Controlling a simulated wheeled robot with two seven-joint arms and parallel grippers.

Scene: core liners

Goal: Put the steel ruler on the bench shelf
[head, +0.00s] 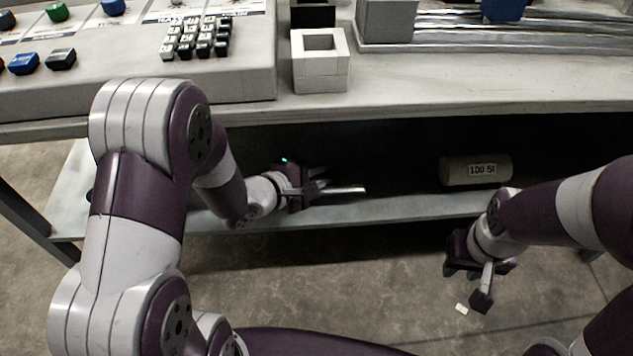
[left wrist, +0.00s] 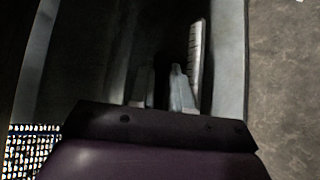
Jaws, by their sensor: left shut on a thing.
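The steel ruler (head: 345,190) is a thin pale strip at my left gripper (head: 318,188), which is shut on it under the benchtop. In the left wrist view the ruler (left wrist: 196,60) shows graduation marks and extends beyond the right finger of the gripper (left wrist: 162,88). The bench shelf (head: 375,209) is the grey lower board; the ruler is over it in the head view, and I cannot tell whether they touch. My right gripper (head: 482,285) is in front of the shelf at the right, with its jaws unclear.
A labelled cylinder (head: 475,170) lies at the right under the benchtop. The benchtop (head: 420,93) overhangs the dark shelf space and carries a control panel (head: 140,75) and a pale square block (head: 320,72).

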